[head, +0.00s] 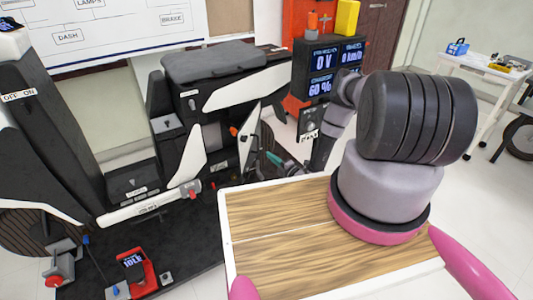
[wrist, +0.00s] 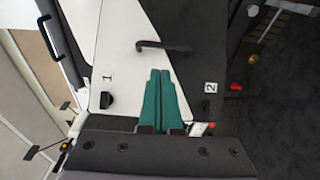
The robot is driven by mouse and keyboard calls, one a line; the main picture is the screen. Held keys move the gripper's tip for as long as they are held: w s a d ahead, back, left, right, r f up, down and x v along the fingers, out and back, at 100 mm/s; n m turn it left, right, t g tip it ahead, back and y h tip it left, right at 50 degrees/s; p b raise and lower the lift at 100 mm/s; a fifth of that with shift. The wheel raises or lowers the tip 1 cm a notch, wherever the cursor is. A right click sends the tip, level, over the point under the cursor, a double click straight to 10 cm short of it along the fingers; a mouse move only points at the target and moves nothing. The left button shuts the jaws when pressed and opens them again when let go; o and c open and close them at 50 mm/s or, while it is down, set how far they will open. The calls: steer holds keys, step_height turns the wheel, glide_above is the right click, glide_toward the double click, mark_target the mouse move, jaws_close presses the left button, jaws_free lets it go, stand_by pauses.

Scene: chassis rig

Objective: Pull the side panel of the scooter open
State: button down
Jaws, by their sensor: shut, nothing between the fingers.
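The scooter (head: 200,110) stands at the left in the head view, dark with white body panels under a grey seat. Its white side panel (wrist: 118,45) fills the upper middle of the wrist view, with a black bar handle (wrist: 165,46) across its right edge. My gripper (wrist: 160,72) has teal fingers, pressed together and empty. The fingertips show just below the handle in the wrist view, and I cannot tell the depth between them. In the head view my gripper (head: 272,158) is beside the scooter's rear side. The panel's outline is partly unclear there.
A wood-topped surface (head: 280,255) lies in front. A display unit (head: 328,68) stands behind my arm. A red-framed device (head: 135,268) sits on the dark mat at lower left. A white table (head: 475,65) stands at far right.

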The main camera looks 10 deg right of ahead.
glide_toward(251, 141)
steer(key=x, duration=0.4)
steer(key=shift+w, duration=0.1)
steer(key=shift+d+n+y, duration=0.3)
steer(key=shift+d+y, duration=0.2)
stand_by(0.6)
steer(key=d+g+y, duration=0.1)
steer(key=d, duration=0.8)
steer(key=shift+n, duration=0.4)
steer(key=shift+d, duration=0.1)
